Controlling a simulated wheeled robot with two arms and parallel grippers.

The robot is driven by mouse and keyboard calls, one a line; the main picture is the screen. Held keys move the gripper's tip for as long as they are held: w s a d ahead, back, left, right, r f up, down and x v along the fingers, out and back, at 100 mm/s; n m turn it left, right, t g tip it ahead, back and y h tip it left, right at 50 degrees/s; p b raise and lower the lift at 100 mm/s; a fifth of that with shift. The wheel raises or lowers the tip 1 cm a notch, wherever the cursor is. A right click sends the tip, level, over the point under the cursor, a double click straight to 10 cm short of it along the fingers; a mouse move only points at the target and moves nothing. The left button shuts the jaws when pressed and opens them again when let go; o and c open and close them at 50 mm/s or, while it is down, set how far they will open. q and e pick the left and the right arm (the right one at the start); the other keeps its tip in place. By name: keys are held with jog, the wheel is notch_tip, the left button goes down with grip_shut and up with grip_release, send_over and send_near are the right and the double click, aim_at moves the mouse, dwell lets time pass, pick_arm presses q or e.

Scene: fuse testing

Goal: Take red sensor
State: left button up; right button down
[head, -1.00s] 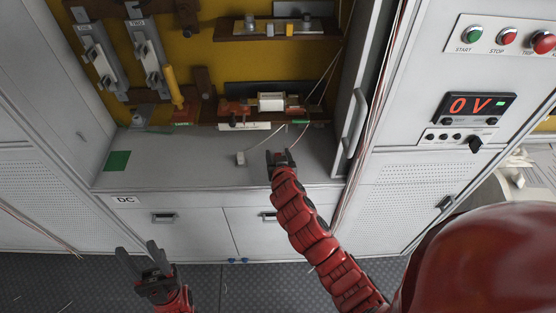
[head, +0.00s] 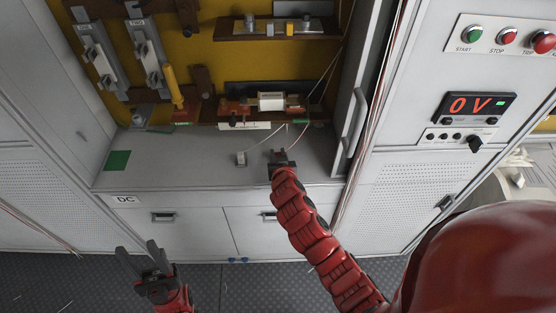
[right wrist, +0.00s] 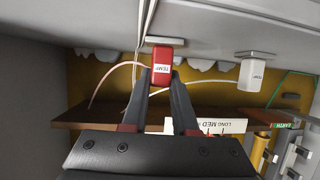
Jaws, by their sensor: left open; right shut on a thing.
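The red sensor, marked TEMP (right wrist: 162,66), is between the fingertips of my right gripper (right wrist: 161,80) in the right wrist view. The fingers are shut on it and its top end touches or nearly touches a pale surface. In the head view my right gripper (head: 281,156) is over the grey worktop, and the red sensor is too small to make out there. My left gripper (head: 139,262) is open and empty in front of the cabinet, low in the picture.
A white sensor (head: 241,158), also marked TEMP in the right wrist view (right wrist: 252,74), lies on the grey worktop (head: 190,160) left of my right gripper. Thin wires run down to both sensors. The cabinet door (head: 362,100) stands close on the right. Shelves with fuse parts are behind.

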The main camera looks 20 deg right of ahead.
aim_at(278, 154)
jog(key=shift+r+p, duration=1.2)
jog(key=shift+r, duration=1.35)
jog(key=shift+f, duration=0.1)
